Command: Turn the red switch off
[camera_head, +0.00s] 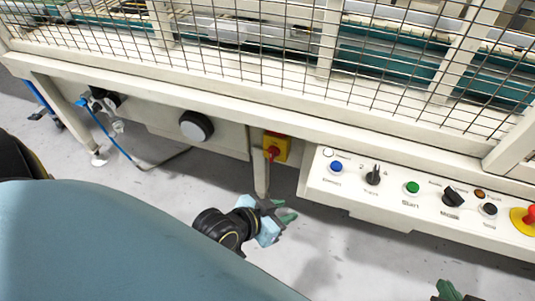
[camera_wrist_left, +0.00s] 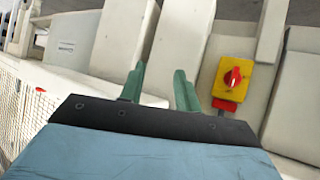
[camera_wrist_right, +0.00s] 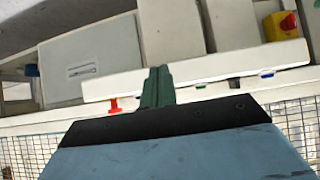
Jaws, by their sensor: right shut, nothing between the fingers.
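The red switch (camera_head: 273,152) is a rotary knob on a yellow box (camera_head: 283,146) fixed to the machine's cream frame. In the left wrist view the red knob (camera_wrist_left: 232,77) shows face-on, right of the fingers. In the right wrist view it shows at the top right corner (camera_wrist_right: 287,23). My left gripper (camera_head: 280,211) is open and empty, below the switch and apart from it. Its green fingers also show in the left wrist view (camera_wrist_left: 159,88). My right gripper (camera_head: 451,290) is at the bottom edge, far from the switch, shut and empty. Its fingers are together in the right wrist view (camera_wrist_right: 157,87).
A control panel (camera_head: 380,206) with several buttons and knobs, including a red emergency button (camera_head: 529,216), juts out right of the switch. A wire mesh guard (camera_head: 290,50) stands above. The grey floor (camera_head: 330,260) below is clear.

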